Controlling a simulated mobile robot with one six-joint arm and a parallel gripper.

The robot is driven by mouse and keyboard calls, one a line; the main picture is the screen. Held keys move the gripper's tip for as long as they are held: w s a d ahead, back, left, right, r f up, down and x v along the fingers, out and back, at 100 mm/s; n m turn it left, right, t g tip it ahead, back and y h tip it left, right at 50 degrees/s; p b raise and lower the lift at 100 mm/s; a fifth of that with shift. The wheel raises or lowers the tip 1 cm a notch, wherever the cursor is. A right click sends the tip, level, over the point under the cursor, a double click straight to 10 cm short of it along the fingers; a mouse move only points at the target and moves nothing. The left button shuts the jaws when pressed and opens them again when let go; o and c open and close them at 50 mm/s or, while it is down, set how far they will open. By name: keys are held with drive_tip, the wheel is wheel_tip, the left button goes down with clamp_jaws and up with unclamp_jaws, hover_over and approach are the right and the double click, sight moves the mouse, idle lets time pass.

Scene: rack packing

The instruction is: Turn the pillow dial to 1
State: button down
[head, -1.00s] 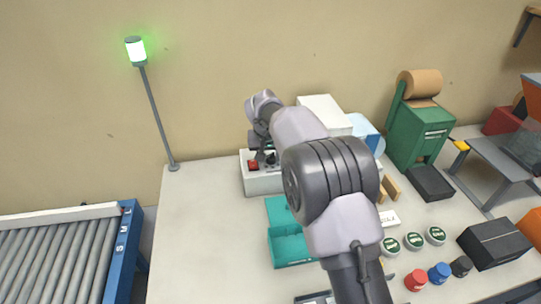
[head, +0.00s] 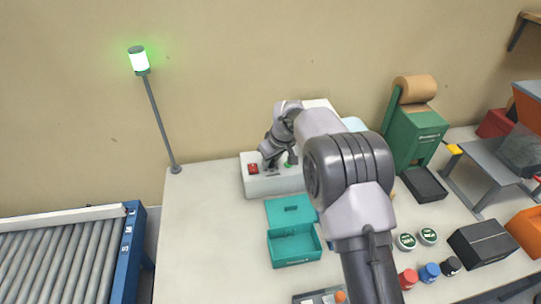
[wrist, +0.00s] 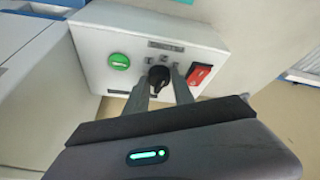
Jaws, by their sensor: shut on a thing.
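The black dial (wrist: 158,77) sits on the white control box (wrist: 105,50), between a green button (wrist: 119,61) and a red rocker switch (wrist: 199,74). Small marks stand around the dial, too small to read, and I cannot tell which one it points at. My gripper (wrist: 161,80) is shut on the dial, one finger on each side. In the head view, my gripper (head: 279,161) is over the box (head: 262,184) and hides the dial.
An open teal box (head: 291,263) stands in front of the control box. A roller conveyor (head: 60,255) is at the left, and a lamp on a pole (head: 158,115) glows green. Jars and a green dispenser (head: 416,138) are at the right. The table's left part is clear.

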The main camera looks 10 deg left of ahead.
drive_tip(key=n+p, duration=0.1)
drive_tip(key=n, duration=0.1)
drive_tip(key=n+g+y+p, duration=0.1)
drive_tip(key=n, duration=0.1)
drive_tip(key=shift+w+d+r+n, duration=0.1)
drive_tip(key=shift+w+d+n, duration=0.05)
drive_tip(key=shift+n, duration=0.15)
drive_tip(key=shift+w+n+g+y+p, duration=0.15)
drive_tip(key=shift+n+g+p, duration=0.5)
drive_tip(key=shift+n, duration=0.5)
drive_tip(key=shift+s+n+g+y+p, duration=0.15)
drive_tip(key=shift+n+g+p, duration=0.3)
drive_tip(key=shift+n+p, duration=0.55)
drive_tip(key=shift+w+n, duration=0.1)
drive_tip(key=shift+n, duration=0.25)
drive_tip(key=c, duration=1.1)
unclamp_jaws()
drive_tip(key=p+v, duration=0.3)
drive_tip(key=v, duration=1.4)
drive_tip(key=shift+w+d+r, duration=0.1)
